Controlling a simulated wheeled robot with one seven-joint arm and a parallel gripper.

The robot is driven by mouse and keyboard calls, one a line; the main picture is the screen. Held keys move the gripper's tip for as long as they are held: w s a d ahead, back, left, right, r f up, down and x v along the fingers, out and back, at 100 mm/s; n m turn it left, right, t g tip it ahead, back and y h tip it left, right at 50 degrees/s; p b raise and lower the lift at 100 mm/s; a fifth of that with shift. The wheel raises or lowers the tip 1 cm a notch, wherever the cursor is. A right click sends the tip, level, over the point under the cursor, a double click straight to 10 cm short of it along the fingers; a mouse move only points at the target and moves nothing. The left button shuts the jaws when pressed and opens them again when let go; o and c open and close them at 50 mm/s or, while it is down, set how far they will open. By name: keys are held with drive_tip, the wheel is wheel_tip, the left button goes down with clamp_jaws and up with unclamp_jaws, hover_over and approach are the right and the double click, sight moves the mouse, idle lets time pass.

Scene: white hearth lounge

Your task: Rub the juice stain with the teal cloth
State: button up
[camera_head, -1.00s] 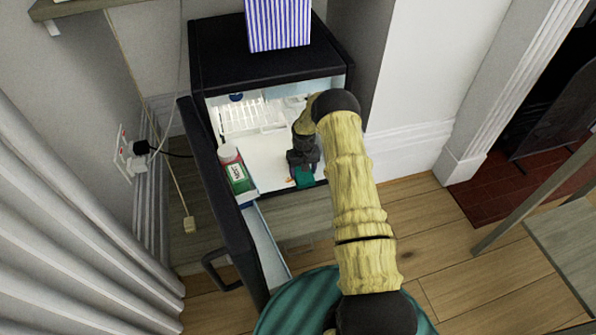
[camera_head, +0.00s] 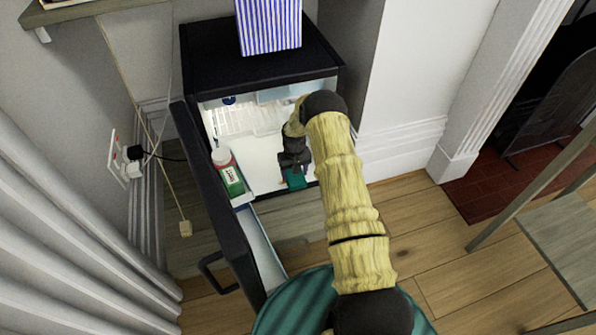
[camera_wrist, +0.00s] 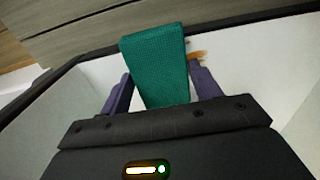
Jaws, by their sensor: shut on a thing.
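The teal cloth (camera_wrist: 158,68) is held between the two fingers of my gripper (camera_wrist: 158,90), which is shut on it. In the head view the cloth (camera_head: 296,180) hangs below my gripper (camera_head: 294,163), at the front of the white floor of a small open fridge (camera_head: 262,150). The orange-brown juice stain (camera_wrist: 199,55) lies on the white surface just right of the cloth in the wrist view. In the head view a small trace of the stain (camera_head: 283,184) shows at the cloth's left edge. The cloth may hide part of it. I cannot tell whether the cloth touches the surface.
A striped box (camera_head: 270,25) is on top of the fridge. A wire rack (camera_head: 235,120) is at the back inside. A wooden table (camera_head: 565,235) is at right.

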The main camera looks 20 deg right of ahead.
drive_tip(key=shift+s+a+f, duration=0.1)
drive_tip(key=shift+a+f, duration=0.05)
drive_tip(key=shift+a, duration=1)
drive_tip(key=shift+a, duration=0.1)
drive_tip(key=shift+a+p, duration=0.45)
drive_tip(key=shift+a, duration=1.35)
wheel_tip(320, 180, up, 6)
drive_tip(key=p, duration=0.4)
drive_tip(key=shift+d+r+p, duration=0.1)
drive_tip(key=shift+r+p, duration=0.1)
drive_tip(key=shift+p, duration=0.1)
